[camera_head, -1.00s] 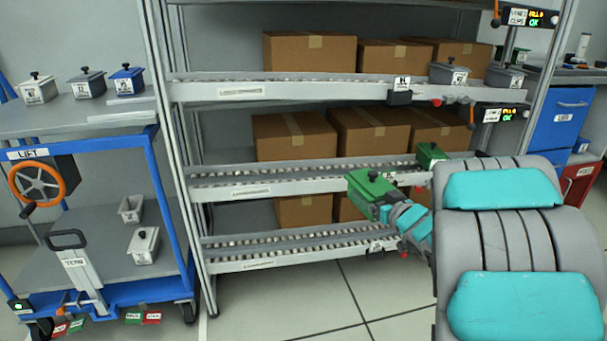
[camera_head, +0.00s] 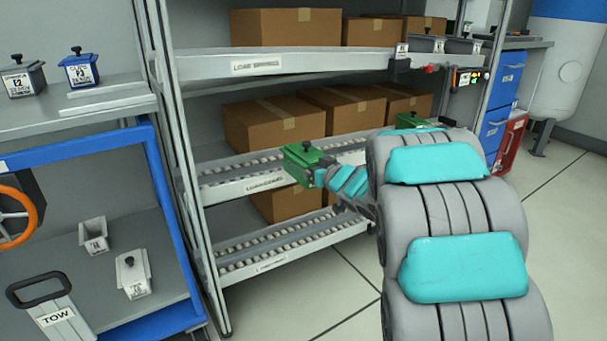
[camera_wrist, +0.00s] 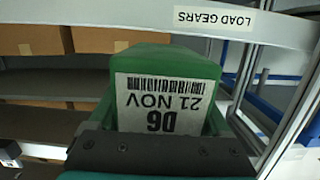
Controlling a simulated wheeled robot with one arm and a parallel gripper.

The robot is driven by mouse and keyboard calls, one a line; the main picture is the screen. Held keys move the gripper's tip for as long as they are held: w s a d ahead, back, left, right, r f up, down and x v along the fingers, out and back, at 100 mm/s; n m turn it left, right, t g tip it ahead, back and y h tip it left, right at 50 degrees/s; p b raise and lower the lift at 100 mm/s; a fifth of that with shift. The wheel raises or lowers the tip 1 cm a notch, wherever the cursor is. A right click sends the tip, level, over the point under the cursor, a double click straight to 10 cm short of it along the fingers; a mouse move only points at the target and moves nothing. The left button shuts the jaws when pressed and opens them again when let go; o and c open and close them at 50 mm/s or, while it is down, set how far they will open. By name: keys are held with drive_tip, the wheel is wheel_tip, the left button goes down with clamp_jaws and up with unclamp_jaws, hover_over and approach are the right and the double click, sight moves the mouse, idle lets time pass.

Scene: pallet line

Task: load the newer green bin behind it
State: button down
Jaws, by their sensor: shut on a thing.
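The lane's front edge, marked LOAD GEARS (camera_wrist: 215,18), crosses the top of the wrist view. Another green bin (camera_head: 411,121) sits farther right at the rack, mostly hidden behind my arm; its label cannot be read.
Brown cartons (camera_head: 275,122) stand behind the lanes. Grey bins (camera_head: 425,43) sit at the upper lane's right end. On the left are a blue-framed cart (camera_head: 165,200) with light bins (camera_head: 132,274), and a bench with a blue bin (camera_head: 80,70). The floor (camera_head: 310,285) before the rack is clear.

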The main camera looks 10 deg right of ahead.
drive_tip(key=shift+r+b+x, duration=0.25)
drive_tip(key=shift+x, duration=1.45)
drive_tip(key=shift+r+b+x, duration=0.25)
drive_tip(key=shift+b+x, duration=0.05)
drive_tip(key=shift+x, duration=1.4)
drive_tip(key=shift+r+b+x, duration=0.25)
drive_tip(key=shift+r+x, duration=0.05)
drive_tip(key=shift+x, duration=1.45)
drive_tip(key=x, duration=0.2)
drive_tip(key=r+x, duration=0.1)
drive_tip(key=x, duration=0.2)
drive_tip(key=shift+w, duration=0.2)
drive_tip(key=shift+x, duration=0.8)
drive_tip(key=shift+f, duration=0.5)
drive_tip(key=shift+s+f+b, duration=0.1)
drive_tip(key=shift+f+b, duration=0.5)
drive_tip(key=shift+f, duration=0.2)
drive_tip(key=shift+f, duration=0.3)
unclamp_jaws()
drive_tip(key=shift+s, duration=0.1)
